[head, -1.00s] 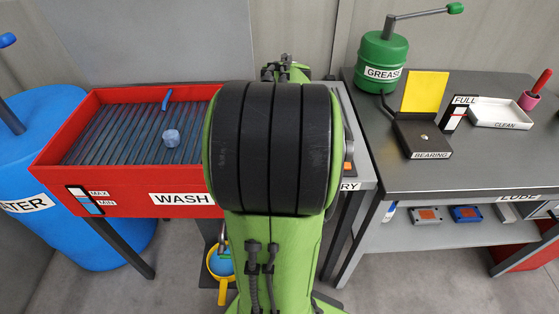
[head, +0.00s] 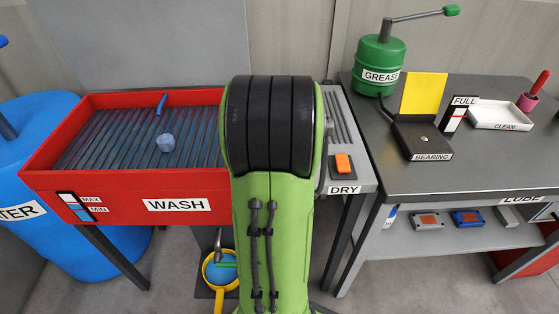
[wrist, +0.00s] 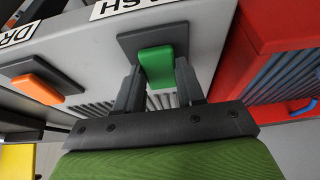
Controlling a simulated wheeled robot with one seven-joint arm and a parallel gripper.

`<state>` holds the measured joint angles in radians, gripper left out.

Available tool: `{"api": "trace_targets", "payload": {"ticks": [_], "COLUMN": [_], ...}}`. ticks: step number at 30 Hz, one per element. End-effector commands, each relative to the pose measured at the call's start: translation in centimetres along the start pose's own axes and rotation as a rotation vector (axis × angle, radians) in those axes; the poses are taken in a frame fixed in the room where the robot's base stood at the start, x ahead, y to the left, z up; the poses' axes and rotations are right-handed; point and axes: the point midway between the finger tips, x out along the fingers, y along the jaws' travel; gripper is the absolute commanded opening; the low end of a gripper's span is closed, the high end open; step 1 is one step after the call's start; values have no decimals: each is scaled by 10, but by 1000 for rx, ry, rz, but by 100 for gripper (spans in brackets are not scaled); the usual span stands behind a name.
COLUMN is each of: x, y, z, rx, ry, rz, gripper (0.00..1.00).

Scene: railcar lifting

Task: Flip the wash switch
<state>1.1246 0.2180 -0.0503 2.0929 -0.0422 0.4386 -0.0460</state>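The wash switch (wrist: 157,62) is a green rocker on a dark plate, below a partly cut-off label ending in "SH" (wrist: 125,8) in the wrist view. My gripper (wrist: 157,80) is open, with its two dark fingers on either side of the green switch. I cannot tell whether either finger touches it. In the head view, my arm hides the green switch and my gripper. The red wash basin (head: 125,185) has a ribbed bottom, with a grey-blue part (head: 165,143) lying in it.
An orange switch (head: 343,164) stands near the DRY label right of my arm; it also shows in the wrist view (wrist: 38,89). The blue water barrel (head: 75,250) is at left. The right bench (head: 450,180) holds a grease pump (head: 380,62) and bearing box (head: 423,140).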

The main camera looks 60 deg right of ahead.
Motion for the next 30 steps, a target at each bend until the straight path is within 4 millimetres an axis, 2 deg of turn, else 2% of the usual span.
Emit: {"api": "trace_targets", "payload": {"ticks": [1,3,8,21,30], "x": [0,0,-2,-4,1], "y": [0,0,0,0,0], "z": [0,0,-2,-10,-10], "rx": [0,0,0,0,0], "ry": [0,0,-23,-295,-330], "rz": [0,0,-1,-1,0], "gripper": [18,8,8,8,8]}}
